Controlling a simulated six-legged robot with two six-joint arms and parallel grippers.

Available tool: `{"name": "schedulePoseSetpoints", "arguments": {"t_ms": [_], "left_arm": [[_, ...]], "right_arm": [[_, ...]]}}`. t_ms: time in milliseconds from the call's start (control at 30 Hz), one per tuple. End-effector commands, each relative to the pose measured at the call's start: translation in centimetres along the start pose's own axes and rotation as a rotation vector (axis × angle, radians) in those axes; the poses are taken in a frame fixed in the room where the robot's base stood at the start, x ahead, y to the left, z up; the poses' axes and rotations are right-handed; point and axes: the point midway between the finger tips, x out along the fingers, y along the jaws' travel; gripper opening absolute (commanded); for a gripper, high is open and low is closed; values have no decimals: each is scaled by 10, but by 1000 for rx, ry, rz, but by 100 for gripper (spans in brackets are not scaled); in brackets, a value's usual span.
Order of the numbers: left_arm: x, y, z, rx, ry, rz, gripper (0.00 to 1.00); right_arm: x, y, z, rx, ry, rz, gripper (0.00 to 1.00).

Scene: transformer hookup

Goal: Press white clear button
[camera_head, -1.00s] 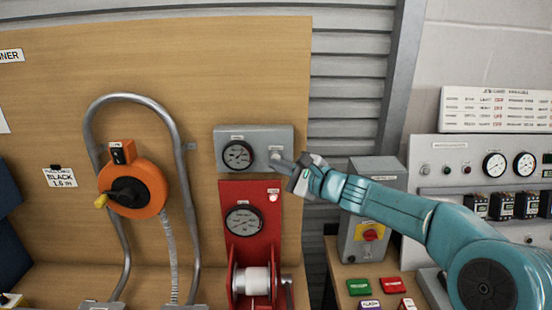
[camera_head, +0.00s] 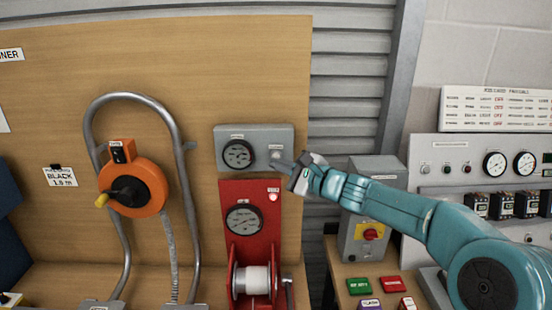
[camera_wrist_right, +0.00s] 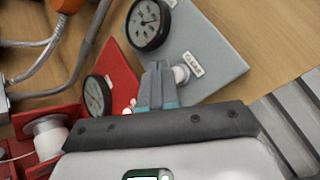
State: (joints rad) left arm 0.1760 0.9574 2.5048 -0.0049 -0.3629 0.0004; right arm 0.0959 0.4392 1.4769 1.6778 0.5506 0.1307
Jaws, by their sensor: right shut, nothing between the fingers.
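The white clear button (camera_head: 276,153) is on the right part of a grey gauge box (camera_head: 258,136) on the wooden board. In the right wrist view the button (camera_wrist_right: 181,74) stands out from the grey panel beside a CLEAR label (camera_wrist_right: 193,63). My right gripper (camera_head: 278,161) is shut and empty, with its fingertips at the button. In the wrist view the fingertips (camera_wrist_right: 157,72) are just left of the button and cover part of its side. I cannot tell whether they touch it. My left gripper is not in view.
A red panel with a gauge (camera_head: 243,219) and a white spool (camera_head: 252,280) sits below the grey box. An orange crank reel (camera_head: 140,188) is to the left. A grey switch box (camera_head: 377,172) and a meter panel (camera_head: 470,152) are to the right.

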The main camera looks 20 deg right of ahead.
Motion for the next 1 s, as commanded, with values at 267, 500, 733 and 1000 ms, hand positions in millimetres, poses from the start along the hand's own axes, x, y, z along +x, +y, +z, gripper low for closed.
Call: {"name": "schedulePoseSetpoints", "arguments": {"t_ms": [267, 500, 733, 1000], "left_arm": [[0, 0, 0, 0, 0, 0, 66], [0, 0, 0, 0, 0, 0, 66], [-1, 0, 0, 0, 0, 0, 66], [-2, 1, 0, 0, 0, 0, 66]], "right_arm": [[0, 0, 0, 0, 0, 0, 0], [0, 0, 0, 0, 0, 0, 0], [1, -1, -1, 0, 0, 0, 0], [6, -4, -4, 1, 0, 0, 0]]}}
